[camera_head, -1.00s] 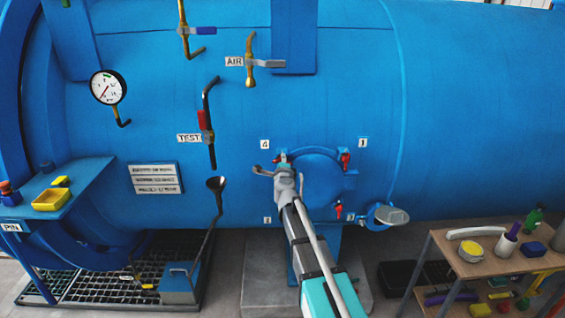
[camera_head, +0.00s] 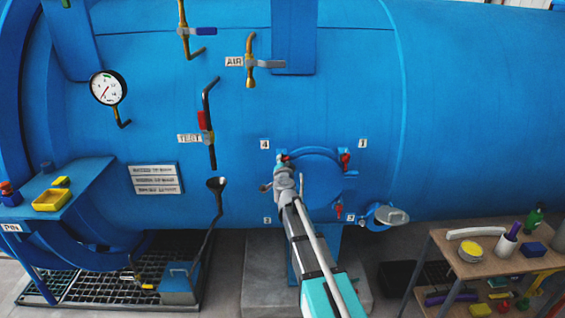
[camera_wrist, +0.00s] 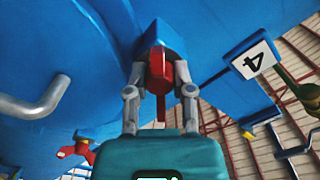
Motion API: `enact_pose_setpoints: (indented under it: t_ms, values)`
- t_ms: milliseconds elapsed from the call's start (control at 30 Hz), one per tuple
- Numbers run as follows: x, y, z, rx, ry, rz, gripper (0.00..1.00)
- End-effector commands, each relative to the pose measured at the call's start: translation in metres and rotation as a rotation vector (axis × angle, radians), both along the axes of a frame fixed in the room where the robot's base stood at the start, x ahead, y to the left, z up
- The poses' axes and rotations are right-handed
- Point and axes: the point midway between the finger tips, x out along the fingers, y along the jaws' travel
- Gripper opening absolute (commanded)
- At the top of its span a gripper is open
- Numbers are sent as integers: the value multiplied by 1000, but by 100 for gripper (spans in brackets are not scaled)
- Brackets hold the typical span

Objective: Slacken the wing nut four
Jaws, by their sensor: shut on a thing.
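Wing nut four is red; in the wrist view the wing nut (camera_wrist: 157,70) stands upright between the two fingers of my gripper (camera_wrist: 158,92), which is shut on it. A blue lug is right behind it. The white label "4" (camera_wrist: 254,60) is to its right there. In the head view the label "4" (camera_head: 265,144) is just above and left of the wing nut (camera_head: 284,158), which shows as a small red spot. My gripper (camera_head: 283,168) and arm hide most of it. The round blue hatch cover (camera_head: 318,165) is beside my gripper.
Other red wing nuts sit at label 1 (camera_head: 346,159) and lower right (camera_head: 338,211) on the hatch. A grey bent handle (camera_wrist: 35,100) is at left in the wrist view. A wooden shelf (camera_head: 440,243) with several items stands at right.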

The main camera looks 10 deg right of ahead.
Motion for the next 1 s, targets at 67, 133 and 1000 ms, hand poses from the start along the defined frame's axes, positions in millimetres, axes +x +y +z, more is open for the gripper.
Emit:
enact_pose_setpoints:
  t_ms: [67,133,1000]
  values:
    - [-1,1,0,-63,8,1,0]
    - [-1,1,0,-114,14,1,0]
    - [-1,1,0,-287,36,1,38]
